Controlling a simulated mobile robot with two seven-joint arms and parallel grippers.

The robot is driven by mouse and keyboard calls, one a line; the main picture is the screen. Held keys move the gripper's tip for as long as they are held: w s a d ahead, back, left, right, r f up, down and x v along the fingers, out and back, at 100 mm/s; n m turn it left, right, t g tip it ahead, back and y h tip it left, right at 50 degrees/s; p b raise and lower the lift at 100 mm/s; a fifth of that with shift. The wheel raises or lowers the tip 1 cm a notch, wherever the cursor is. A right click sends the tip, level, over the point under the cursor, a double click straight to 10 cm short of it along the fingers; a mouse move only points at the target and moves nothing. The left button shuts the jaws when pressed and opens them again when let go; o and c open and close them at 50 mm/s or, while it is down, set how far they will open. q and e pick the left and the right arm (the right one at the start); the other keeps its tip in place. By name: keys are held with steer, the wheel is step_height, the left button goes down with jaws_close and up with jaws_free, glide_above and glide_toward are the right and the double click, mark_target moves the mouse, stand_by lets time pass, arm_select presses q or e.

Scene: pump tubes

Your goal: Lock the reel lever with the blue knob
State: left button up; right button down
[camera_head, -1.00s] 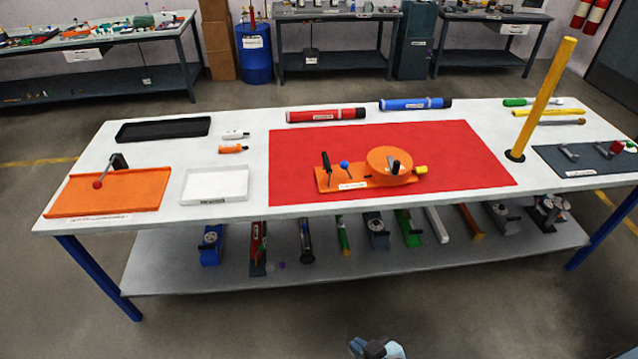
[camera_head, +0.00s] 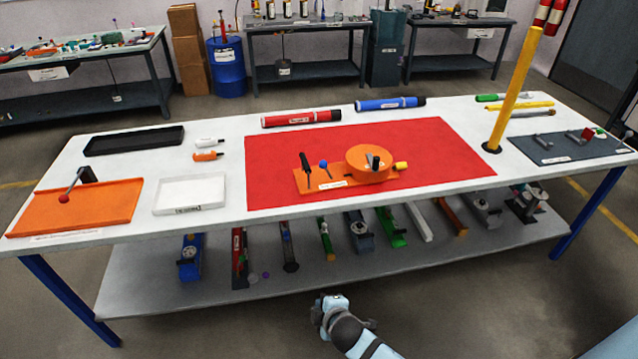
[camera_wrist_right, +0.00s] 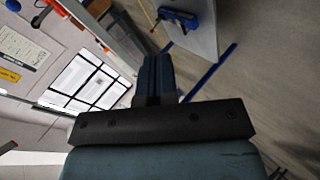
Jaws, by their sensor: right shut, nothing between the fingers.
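The orange reel (camera_head: 369,163) sits on an orange base plate on the red mat (camera_head: 265,150). A black upright lever (camera_head: 306,165) stands on the left part of the base. The blue knob (camera_head: 323,164) stands just right of that lever, on a thin stem. A dark handle (camera_head: 373,162) is on the reel's top or front, and a yellow piece (camera_head: 401,166) is at its right end. My right gripper (camera_wrist_right: 155,68) is shut and empty in the wrist view, well away from the reel. My left gripper is not in view.
An orange tray (camera_head: 110,212) with a red-tipped lever, a white tray (camera_head: 190,194) and a black tray (camera_head: 134,140) lie on the left. A yellow post (camera_head: 515,90) rises on the right. Several tools fill the lower shelf (camera_head: 140,280). The mat's front is clear.

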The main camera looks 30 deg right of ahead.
steer(key=w+d+f+n+h+b, duration=0.25)
steer(key=w+n+h+b, duration=0.2)
steer(key=w, duration=0.75)
arm_select(q)
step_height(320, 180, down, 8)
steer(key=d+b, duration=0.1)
steer(key=b, duration=0.3)
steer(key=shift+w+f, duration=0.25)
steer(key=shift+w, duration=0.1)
arm_select(e)
steer(key=w+d+r+n+h, duration=0.3)
steer(key=w+r, duration=0.3)
steer(key=w, duration=0.2)
steer(key=w+d+r+n+t+h, duration=0.1)
steer(key=w+d+r+n+h, duration=0.2)
steer(key=w+r+n, duration=0.3)
steer(key=shift+w+r+h, duration=0.15)
steer(key=shift+w+h, duration=0.3)
steer(key=shift+w, duration=0.8)
arm_select(q)
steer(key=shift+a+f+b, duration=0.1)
steer(key=shift+b, duration=0.2)
